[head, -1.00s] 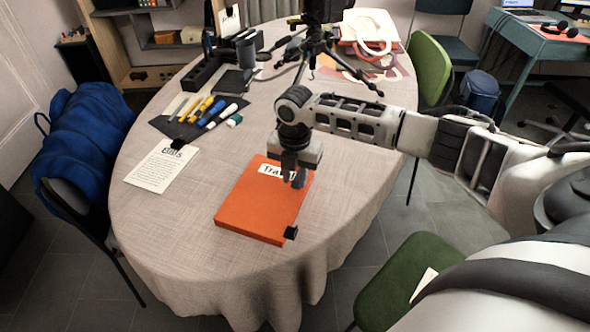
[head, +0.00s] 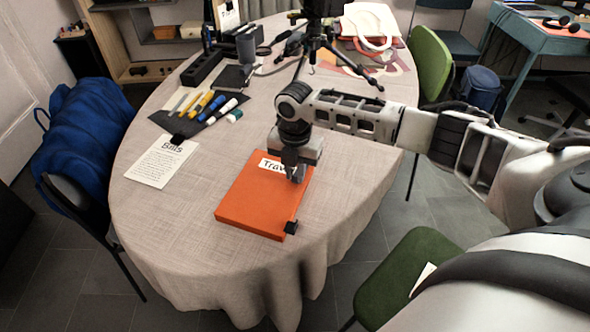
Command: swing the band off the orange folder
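The orange folder (head: 250,205) lies flat near the front of the round table. It has a white label (head: 271,166), partly covered by my gripper, that begins "Trav". A small black piece (head: 291,227) sits at its near right corner; I cannot tell whether it belongs to the band. No band can be made out clearly across the cover. My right gripper (head: 295,168) points down over the folder's far right part, beside the label. Its dark fingers hide that part of the folder, and I cannot tell whether they touch it or hold anything. My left gripper is not in view.
The table (head: 160,235) is clear left and front of the folder. A printed "Bills" sheet (head: 160,163) lies to the left, with pens on a dark mat (head: 176,124) behind it. A black tripod (head: 314,45) stands at the back. A green chair (head: 405,275) is at front right.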

